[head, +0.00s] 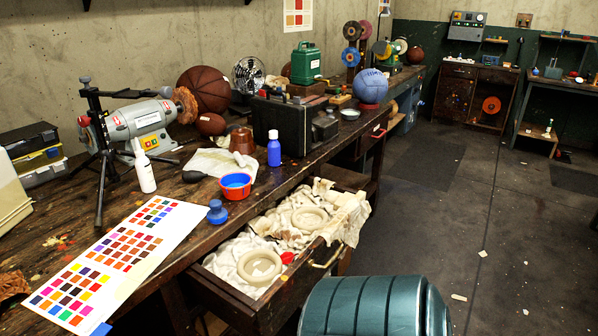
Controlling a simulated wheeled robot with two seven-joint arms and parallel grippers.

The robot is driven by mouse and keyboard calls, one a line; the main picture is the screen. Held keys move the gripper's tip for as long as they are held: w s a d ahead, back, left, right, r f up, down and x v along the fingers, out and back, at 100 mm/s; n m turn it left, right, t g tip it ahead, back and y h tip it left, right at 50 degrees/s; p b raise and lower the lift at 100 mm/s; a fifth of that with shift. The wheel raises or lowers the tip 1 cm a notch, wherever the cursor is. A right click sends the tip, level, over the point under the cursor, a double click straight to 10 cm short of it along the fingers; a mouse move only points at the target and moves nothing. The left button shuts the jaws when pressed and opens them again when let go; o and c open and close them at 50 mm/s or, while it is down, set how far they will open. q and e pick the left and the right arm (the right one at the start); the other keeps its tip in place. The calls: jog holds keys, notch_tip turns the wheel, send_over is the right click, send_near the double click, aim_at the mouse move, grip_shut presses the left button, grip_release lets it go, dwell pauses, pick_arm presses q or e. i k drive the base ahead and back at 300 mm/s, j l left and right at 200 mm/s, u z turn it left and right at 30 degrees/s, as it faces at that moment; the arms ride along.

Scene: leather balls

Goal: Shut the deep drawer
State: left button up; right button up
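The deep drawer (265,312) is under the long wooden workbench (120,285) and stands pulled out toward the floor side. Two cream rings lie on the cloths, one nearer (260,266) and one farther (309,218), with a small red item (288,258) by the front edge. Neither of my grippers is in view.
A teal ribbed rounded object (375,305) stands in front of the drawer at the bottom edge. On the bench near the drawer are a blue bottle (274,150), a red bowl of blue paint (235,188) and a colour chart (110,255). The floor (470,230) at right is mostly clear.

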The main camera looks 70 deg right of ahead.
aim_at(253, 280)
jog(key=z, duration=2.4)
